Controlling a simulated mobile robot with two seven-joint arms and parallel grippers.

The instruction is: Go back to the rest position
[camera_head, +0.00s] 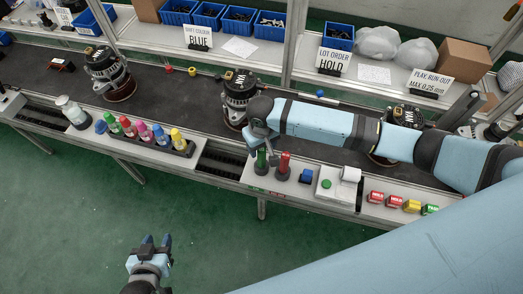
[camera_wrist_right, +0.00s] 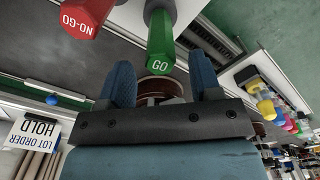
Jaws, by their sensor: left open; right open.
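My left gripper (camera_head: 156,240) is open and empty over the green floor at the bottom left of the head view, away from the bench. My right arm reaches in from the right across the conveyor. My right gripper (camera_head: 262,138) is at the bench's front, just above the green GO gauge (camera_head: 261,160). In the right wrist view its two blue fingers (camera_wrist_right: 163,78) are spread, with nothing held between them. The GO gauge (camera_wrist_right: 160,45) appears just beyond the fingertips, and the red NO-GO gauge (camera_wrist_right: 87,17) beside it. The red gauge (camera_head: 283,166) stands upright in the head view.
Alternators (camera_head: 239,92) stand on the dark conveyor (camera_head: 190,107), one partly behind my right arm. The floor (camera_head: 80,200) is clear.

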